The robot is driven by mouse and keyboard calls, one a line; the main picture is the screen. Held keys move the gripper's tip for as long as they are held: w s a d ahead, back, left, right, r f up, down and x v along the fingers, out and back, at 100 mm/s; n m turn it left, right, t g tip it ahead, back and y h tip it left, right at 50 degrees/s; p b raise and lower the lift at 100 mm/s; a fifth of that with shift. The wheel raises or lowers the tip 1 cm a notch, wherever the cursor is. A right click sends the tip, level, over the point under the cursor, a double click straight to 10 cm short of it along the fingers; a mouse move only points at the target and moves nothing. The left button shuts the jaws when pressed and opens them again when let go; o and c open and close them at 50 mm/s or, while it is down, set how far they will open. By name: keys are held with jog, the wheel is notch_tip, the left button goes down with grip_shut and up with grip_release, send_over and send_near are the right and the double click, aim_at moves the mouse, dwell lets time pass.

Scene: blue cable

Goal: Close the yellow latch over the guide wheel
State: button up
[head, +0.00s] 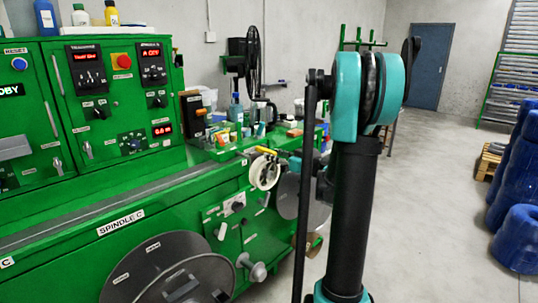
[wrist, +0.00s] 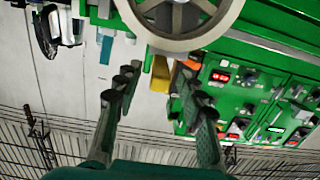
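In the head view the yellow latch (head: 266,151) sits at the top of the pale guide wheel (head: 265,173) on the green machine's front. In the wrist view the guide wheel (wrist: 178,18) fills the top centre, its spokes and part of its rim showing. A yellow piece, seemingly the latch (wrist: 160,76), shows below the rim between my fingers. My gripper (wrist: 157,80) is open, its two fingers apart with nothing held. I cannot tell whether a finger touches the latch. In the head view my arm link hides most of my gripper.
The green machine (head: 120,210) fills the left, with a dark reel (head: 170,272) low in front. A cluttered shelf of bottles and boxes lies behind the wheel. Blue stacked rolls (head: 520,235) stand at the right. The floor between is open.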

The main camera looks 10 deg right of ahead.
jog(key=v, duration=0.8)
jog(key=s+a+f+m+g+h, duration=0.3)
jog(key=s+a+f+g, duration=0.4)
jog(key=s+a+f, duration=0.45)
jog(key=s+d+f+m+g+h, duration=0.1)
jog(key=s+d+f+m+h, duration=0.1)
jog(key=s, duration=0.6)
jog(key=s+d+f+m+g+h, duration=0.1)
jog(key=s+d+f+m+h, duration=0.1)
jog(key=s+f+h, duration=0.3)
jog(key=s+d+f, duration=0.1)
jog(key=s+f, duration=0.1)
jog(key=s, duration=0.1)
jog(key=shift+s+d+f+g, duration=0.25)
jog(key=shift+s+d+g, duration=0.05)
jog(key=shift+d+g, duration=0.1)
